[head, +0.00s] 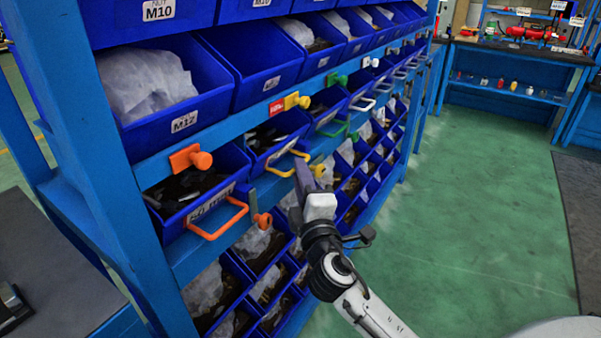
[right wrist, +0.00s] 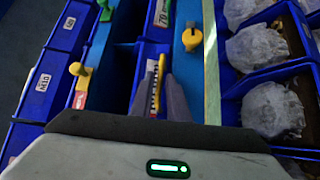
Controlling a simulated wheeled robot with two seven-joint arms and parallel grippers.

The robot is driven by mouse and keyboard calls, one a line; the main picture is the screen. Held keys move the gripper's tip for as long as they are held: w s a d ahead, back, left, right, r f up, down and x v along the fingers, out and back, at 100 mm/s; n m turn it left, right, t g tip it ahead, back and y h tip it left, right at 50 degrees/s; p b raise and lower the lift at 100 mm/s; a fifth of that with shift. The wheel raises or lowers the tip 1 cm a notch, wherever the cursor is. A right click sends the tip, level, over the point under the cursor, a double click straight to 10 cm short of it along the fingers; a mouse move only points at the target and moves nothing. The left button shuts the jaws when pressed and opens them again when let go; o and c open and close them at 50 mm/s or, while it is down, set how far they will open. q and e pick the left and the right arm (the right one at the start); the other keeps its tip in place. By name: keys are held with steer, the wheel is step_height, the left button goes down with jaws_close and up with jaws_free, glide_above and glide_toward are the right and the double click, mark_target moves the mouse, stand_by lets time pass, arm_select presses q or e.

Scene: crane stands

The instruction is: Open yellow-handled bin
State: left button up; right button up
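The yellow-handled bin (head: 270,143) is a small blue bin in the middle row of the rack, with dark contents. Its yellow handle (head: 288,163) sticks out at the front. My right gripper (head: 303,182) is at the right end of this handle. In the right wrist view the yellow handle (right wrist: 161,76) lies between the two fingers of my right gripper (right wrist: 158,88), with a gap on the left side, so the fingers look open around it. Part of the bin front is hidden by the fingers. My left gripper is not clearly in view.
An orange-handled bin (head: 200,198) is just left, and a green-handled bin (head: 330,112) just beyond. A yellow knob (head: 297,101) is on the rail above. Lower bins (head: 262,245) hold plastic bags. The green floor (head: 480,220) to the right is clear.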

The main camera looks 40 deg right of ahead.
jaws_close()
stand_by(1.5)
